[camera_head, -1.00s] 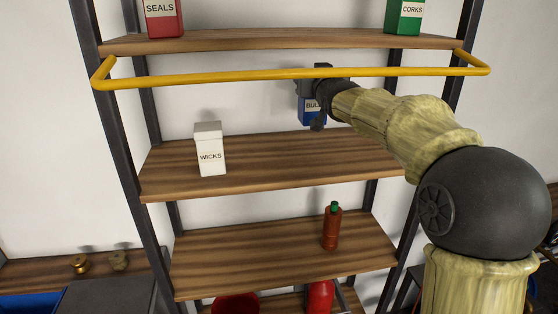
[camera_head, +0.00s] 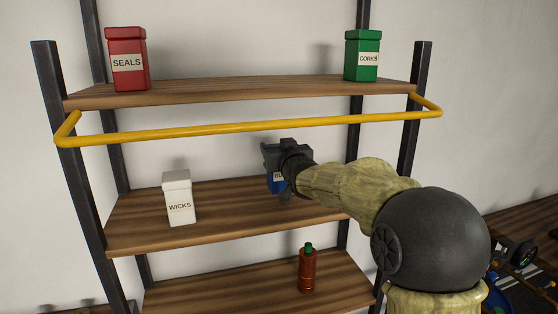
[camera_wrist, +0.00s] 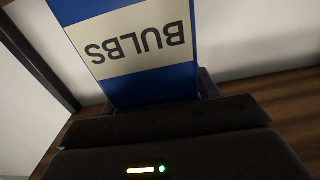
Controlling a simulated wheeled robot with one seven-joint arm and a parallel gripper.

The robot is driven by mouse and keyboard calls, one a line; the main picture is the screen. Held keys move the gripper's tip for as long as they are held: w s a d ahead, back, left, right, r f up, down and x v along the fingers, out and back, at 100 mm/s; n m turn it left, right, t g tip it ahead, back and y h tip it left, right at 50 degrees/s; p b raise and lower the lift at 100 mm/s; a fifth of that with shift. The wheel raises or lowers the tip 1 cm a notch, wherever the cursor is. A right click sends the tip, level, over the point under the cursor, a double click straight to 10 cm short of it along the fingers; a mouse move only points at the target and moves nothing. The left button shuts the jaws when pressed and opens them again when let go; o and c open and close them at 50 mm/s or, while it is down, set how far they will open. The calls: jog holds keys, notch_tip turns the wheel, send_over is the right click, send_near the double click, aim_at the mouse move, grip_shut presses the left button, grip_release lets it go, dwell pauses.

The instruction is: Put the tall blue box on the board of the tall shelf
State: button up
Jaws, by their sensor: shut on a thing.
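The tall blue box (camera_head: 277,186) is in my gripper (camera_head: 277,170), at the middle board (camera_head: 240,214) of the tall shelf, right of the white WICKS box. In the head view the gripper hides most of the blue box. In the wrist view the blue box (camera_wrist: 136,85) fills the upper middle, its BULBS label upside down. My gripper (camera_wrist: 160,108) is shut on it. Wood and a pale wall show around it. I cannot tell whether the box touches the board.
A yellow rail (camera_head: 250,128) runs across the shelf front, above my gripper. The WICKS box (camera_head: 179,199) stands on the middle board. Red SEALS (camera_head: 128,60) and green CORKS (camera_head: 362,56) boxes stand on the top board (camera_head: 240,91). A brown bottle (camera_head: 307,270) stands on the lower board.

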notch_tip(320, 180, down, 3)
jog(key=shift+f+p, duration=0.1)
jog(key=shift+p, duration=0.3)
jog(key=shift+w+f, duration=0.1)
jog(key=shift+w, duration=0.1)
jog(key=shift+s, duration=0.25)
jog(key=o, duration=1.5)
jog(key=shift+f, duration=0.1)
jog(key=shift+r, duration=0.2)
jog(key=shift+s+d+f+b, duration=0.1)
jog(key=shift+s+f+b, duration=0.05)
jog(key=shift+s+b, duration=0.15)
jog(key=b+v, duration=0.4)
jog(key=v, duration=0.7)
jog(key=shift+s, duration=0.1)
